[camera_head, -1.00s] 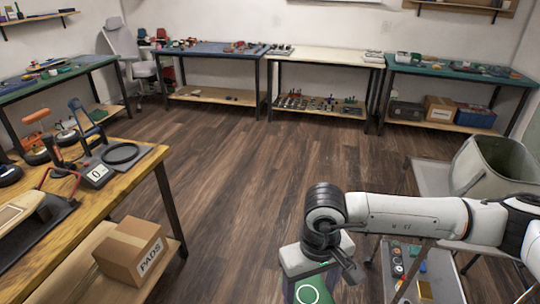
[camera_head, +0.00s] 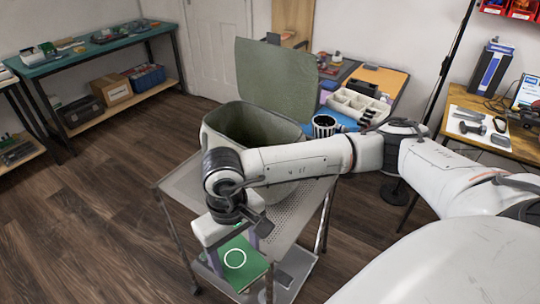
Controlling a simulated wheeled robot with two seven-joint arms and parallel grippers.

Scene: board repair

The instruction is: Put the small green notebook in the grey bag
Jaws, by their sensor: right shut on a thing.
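The small green notebook (camera_head: 240,264), with a white ring on its cover, hangs from my right gripper (camera_head: 236,240). The gripper is shut on it, at the near edge of a grey cart. The grey bag (camera_head: 217,122) stands open on the cart behind my right forearm. Its greenish inside shows, and its raised flap stands up at the back. The forearm hides part of the bag's front. The notebook is outside the bag, in front of it and lower than its mouth. My left gripper is not in view.
The grey perforated cart (camera_head: 180,184) has a lower shelf. Behind it are a blue and orange bench with a white divided tray (camera_head: 356,105) and a striped mug (camera_head: 324,126). A wooden bench (camera_head: 470,140) stands right. Floor at left is clear.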

